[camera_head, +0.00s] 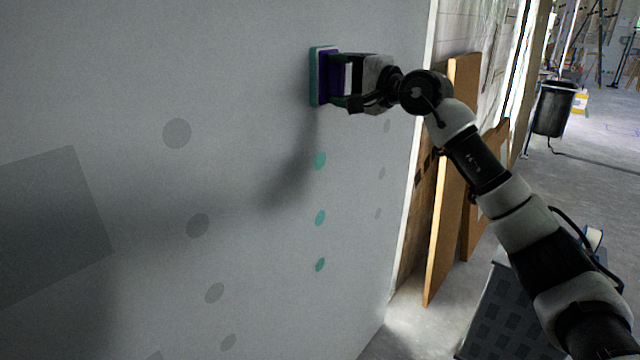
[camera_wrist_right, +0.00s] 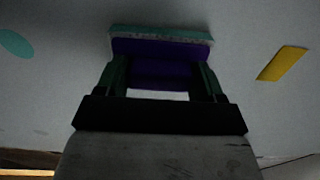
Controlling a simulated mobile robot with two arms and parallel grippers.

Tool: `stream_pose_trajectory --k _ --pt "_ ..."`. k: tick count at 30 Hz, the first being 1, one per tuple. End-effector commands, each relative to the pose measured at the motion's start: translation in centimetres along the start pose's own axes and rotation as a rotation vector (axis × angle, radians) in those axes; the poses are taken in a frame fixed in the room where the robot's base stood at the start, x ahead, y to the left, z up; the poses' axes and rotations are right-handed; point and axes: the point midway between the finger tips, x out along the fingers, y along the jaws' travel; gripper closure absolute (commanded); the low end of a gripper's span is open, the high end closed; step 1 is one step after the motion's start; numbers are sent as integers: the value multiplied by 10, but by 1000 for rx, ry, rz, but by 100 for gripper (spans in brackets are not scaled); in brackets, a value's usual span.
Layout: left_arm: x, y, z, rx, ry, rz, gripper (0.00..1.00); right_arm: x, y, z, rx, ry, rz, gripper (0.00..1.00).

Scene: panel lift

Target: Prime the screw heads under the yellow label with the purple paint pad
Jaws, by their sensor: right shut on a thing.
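The purple paint pad (camera_head: 324,77) has a teal face turned to the grey wall panel (camera_head: 240,80). My right gripper (camera_head: 343,82) is shut on the pad and holds it at the panel; I cannot tell if the face touches. Below the pad, teal-coated screw heads (camera_head: 320,218) run down in a column. Grey screw-head spots (camera_head: 197,225) form a column to the left, and fainter ones (camera_head: 385,140) to the right. In the wrist view the pad (camera_wrist_right: 160,62) sits between the fingers, with the yellow label (camera_wrist_right: 283,63) to its right and a teal spot (camera_wrist_right: 15,43) to its left. My left gripper is out of view.
The panel's right edge is near, with brown boards (camera_head: 452,200) leaning beyond it. A dark grey crate (camera_head: 500,315) stands on the floor below my right arm. A black bin (camera_head: 554,108) stands farther back. A darker grey square (camera_head: 50,225) shows at the panel's left.

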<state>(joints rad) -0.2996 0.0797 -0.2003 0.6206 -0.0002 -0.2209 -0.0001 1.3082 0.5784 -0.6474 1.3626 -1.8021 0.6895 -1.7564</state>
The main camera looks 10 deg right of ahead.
Motion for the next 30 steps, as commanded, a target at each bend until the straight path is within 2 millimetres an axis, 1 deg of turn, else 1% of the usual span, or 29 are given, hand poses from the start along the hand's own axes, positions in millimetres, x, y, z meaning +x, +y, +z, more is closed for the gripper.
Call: stream_pose_trajectory --k 7,10,24,30 --pt "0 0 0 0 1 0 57 0 0 0 0 -1 0 56" --pt "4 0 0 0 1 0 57 -4 1 0 -1 0 0 56" --pt "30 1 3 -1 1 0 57 -51 2 -1 -3 2 -1 56" --pt "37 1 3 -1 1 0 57 -67 1 0 -1 0 -1 56"
